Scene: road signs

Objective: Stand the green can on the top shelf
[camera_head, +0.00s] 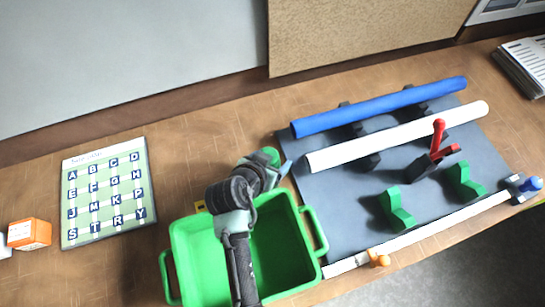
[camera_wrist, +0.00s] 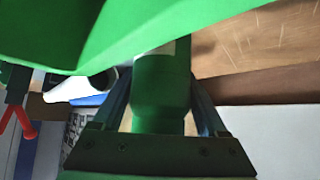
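The green can (camera_wrist: 160,95) is between the two fingers of my gripper (camera_wrist: 162,88) in the wrist view. The fingers lie against both its sides, and a pale band shows partway along it. In the head view a small green end of the can (camera_head: 269,156) shows beside my gripper (camera_head: 276,166), just beyond the green bin's far edge. My wrist hides most of it there. I cannot tell whether the can touches the table. No shelf is visible in either view.
A green bin (camera_head: 316,236) stands under my arm. To its right, a grey board (camera_head: 340,210) carries a blue tube (camera_head: 380,107), a white tube (camera_head: 400,135) and a red lever (camera_head: 437,150). A letter board (camera_head: 107,190) and an orange box (camera_head: 30,233) lie left.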

